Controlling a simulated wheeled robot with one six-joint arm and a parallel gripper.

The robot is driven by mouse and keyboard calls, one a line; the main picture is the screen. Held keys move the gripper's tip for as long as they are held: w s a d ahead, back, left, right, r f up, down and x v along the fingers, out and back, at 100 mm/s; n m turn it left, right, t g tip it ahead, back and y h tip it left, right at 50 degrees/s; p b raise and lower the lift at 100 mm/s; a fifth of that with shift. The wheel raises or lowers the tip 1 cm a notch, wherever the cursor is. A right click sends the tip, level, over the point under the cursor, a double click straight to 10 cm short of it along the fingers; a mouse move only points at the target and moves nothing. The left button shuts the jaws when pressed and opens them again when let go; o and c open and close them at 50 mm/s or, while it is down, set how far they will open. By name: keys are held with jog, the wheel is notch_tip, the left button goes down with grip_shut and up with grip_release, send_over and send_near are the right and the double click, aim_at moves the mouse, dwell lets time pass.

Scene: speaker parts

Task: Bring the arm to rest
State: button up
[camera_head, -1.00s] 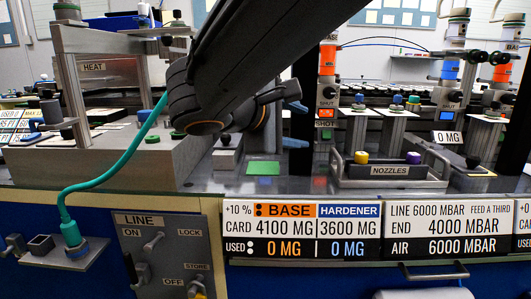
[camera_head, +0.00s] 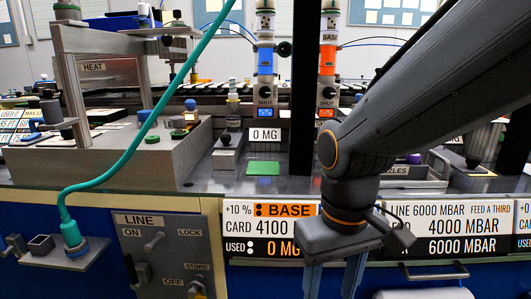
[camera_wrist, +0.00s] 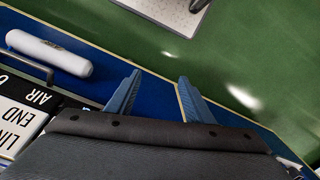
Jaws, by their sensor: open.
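My gripper (camera_head: 334,277) hangs in front of the bench's blue front panel, below the card strip, with its blue fingers pointing down. In the wrist view my gripper (camera_wrist: 156,90) shows its two blue fingers spread apart with nothing between them. The fingertips lie over the blue panel edge and the green floor (camera_wrist: 240,60). My dark arm comes in from the upper right and covers part of the cards and the nozzle tray.
A teal hose (camera_head: 140,135) rises from a plug at left. The LINE panel (camera_head: 165,250) has switches. A white roll (camera_wrist: 48,53) lies beside my gripper.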

jog(key=a+f+n+b, duration=0.4)
jog(key=a+f+b, duration=0.7)
jog(key=f, duration=0.7)
jog(key=d+r+m+p, duration=0.3)
jog(key=d+r+p, duration=0.6)
jog(key=r+p, duration=0.4)
jog(key=d+r+m+p, duration=0.4)
jog(key=d+r+p, duration=0.6)
jog(key=r+p, duration=0.4)
jog(key=shift+s+d+r+p, duration=0.2)
jog(key=shift+d+r+p, duration=0.1)
jog(key=shift+p, duration=0.55)
